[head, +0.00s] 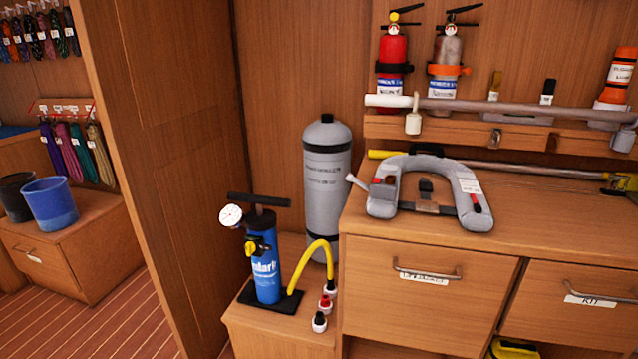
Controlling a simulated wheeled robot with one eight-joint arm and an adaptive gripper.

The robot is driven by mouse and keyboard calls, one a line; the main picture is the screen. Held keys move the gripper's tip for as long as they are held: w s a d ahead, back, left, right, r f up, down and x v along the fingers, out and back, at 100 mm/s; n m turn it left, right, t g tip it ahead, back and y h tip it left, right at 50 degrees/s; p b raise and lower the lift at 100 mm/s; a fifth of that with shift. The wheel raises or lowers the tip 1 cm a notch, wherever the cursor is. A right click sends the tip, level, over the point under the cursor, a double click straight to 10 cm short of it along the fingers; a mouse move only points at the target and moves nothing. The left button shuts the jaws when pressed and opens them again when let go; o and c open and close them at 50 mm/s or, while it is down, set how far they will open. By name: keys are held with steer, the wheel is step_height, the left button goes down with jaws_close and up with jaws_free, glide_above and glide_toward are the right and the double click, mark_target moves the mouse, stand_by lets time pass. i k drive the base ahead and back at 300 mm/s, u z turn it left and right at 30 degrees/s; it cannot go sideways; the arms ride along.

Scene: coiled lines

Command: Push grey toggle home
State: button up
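I cannot make out for certain which part is the grey toggle. A grey horseshoe-shaped life jacket (470,198) lies on the wooden counter. A small pale tab (356,181) sticks out at its left side, angled up and left. A dark buckle-like piece (426,188) sits in the jacket's opening. A pale fitting (413,123) hangs below the left end of the long pole on the wall shelf. My gripper is not in view.
A blue pump (267,270) with a yellow hose (302,262) stands on a low ledge beside a grey cylinder (328,190). Fire extinguishers (393,55) hang above. Drawers (420,310) are below the counter.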

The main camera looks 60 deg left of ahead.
mark_target(350, 177)
steer(key=u, duration=0.55)
steer(key=k, duration=0.75)
steer(key=u, duration=0.9)
steer(key=k, duration=0.5)
steer(key=u, duration=1)
steer(key=i, duration=1.5)
steer(key=u, duration=0.15)
steer(key=k, duration=0.25)
